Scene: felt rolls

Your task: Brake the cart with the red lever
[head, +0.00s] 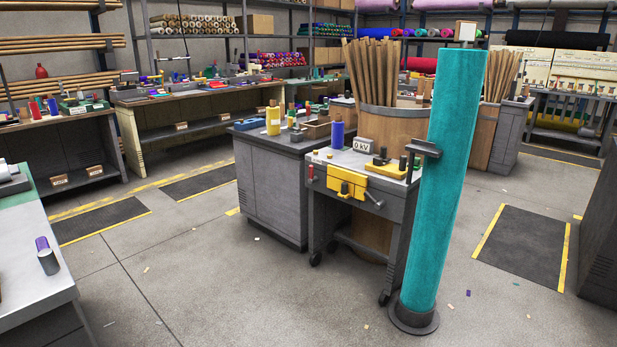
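A grey wheeled cart (341,157) stands in the middle of the view, with dark casters on the floor. A small red upright piece (310,172), which looks like the red lever, is at the cart's front left corner. It is small, and I cannot tell whether it is set or released. A yellow vise-like fixture (346,184) is on the cart's front. Neither of my grippers is in view.
A tall teal felt roll (447,180) stands upright on a round dark base (414,319) at the cart's right. A dark grey cabinet (272,190) stands close at its left. A barrel of wooden rods (392,126) is behind. The floor in front is mostly clear.

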